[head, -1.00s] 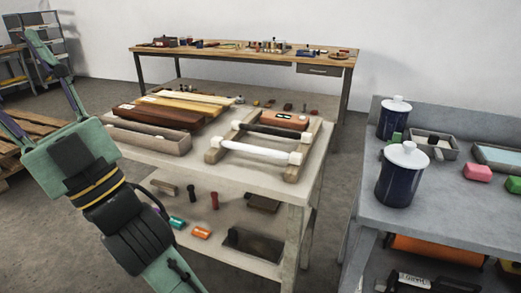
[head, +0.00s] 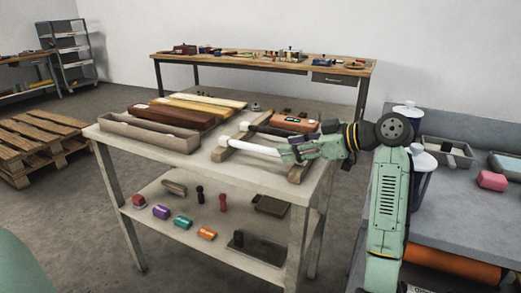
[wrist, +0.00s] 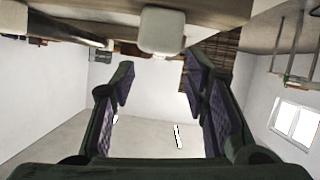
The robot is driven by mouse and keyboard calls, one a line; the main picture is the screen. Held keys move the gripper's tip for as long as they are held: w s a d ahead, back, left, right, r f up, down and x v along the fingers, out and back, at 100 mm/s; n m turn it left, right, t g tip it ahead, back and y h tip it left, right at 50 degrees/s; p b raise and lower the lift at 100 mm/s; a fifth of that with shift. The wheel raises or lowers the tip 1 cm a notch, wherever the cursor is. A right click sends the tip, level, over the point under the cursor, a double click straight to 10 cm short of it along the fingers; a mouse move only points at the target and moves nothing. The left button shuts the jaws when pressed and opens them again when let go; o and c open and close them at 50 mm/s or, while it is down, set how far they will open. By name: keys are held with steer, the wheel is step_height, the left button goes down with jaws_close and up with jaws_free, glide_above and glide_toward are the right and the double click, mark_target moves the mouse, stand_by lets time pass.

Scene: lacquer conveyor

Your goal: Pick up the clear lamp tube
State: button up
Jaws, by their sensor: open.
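The lamp tube (head: 252,149) is a white rod with a pale block-like cap at its left end, lying across a wooden rack on the pale bench. It is the nearer of two rods there; a dark rod (head: 264,129) lies behind it. My gripper (head: 284,152) comes in from the right and overlaps the tube's right part in the head view, hiding that end. In the wrist view my gripper (wrist: 160,78) is open, with nothing between its fingers. A white block (wrist: 162,32), seemingly a tube cap, sits just beyond the fingertips at the top.
An orange device (head: 296,122) lies behind the rods, close to my arm. A pale trough (head: 150,132) and brown and yellow boards (head: 178,115) fill the bench's left.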

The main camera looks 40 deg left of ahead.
mark_target(267, 148)
steer(key=x, duration=0.2)
steer(key=shift+a+f, duration=0.1)
steer(key=shift+a, duration=0.25)
steer(key=x, duration=0.1)
steer(key=p+x, duration=0.1)
steer(key=x, duration=0.2)
steer(key=shift+s+a+p, duration=0.2)
steer(key=shift+a+p, duration=0.15)
steer(key=shift+a, duration=0.1)
steer(key=shift+a+f, duration=0.1)
steer(key=shift+a, duration=0.2)
steer(key=shift+c, duration=0.3)
jaws_close()
